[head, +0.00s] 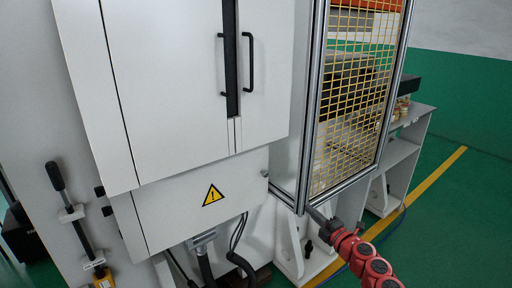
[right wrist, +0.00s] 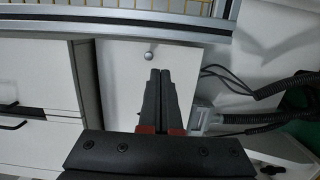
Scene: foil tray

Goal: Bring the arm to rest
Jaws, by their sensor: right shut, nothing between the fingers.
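My right arm comes in at the lower right of the head view, red and jointed. Its dark gripper (head: 316,213) is near the bottom corner of the mesh door's metal frame. In the right wrist view the right gripper (right wrist: 160,73) has its two black fingers together with nothing held. The fingers point at a white cabinet panel (right wrist: 128,62), just below a small round knob (right wrist: 148,57). I cannot tell whether the tips touch the panel. My left gripper is in neither view, and no foil tray shows.
A white machine cabinet (head: 165,75) with black handles fills the left and middle. The yellow mesh door (head: 352,95) stands right of it. Black cables (head: 240,262) hang below the cabinet. A grey bench (head: 405,150) stands behind. Green floor (head: 450,230) at the right is open.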

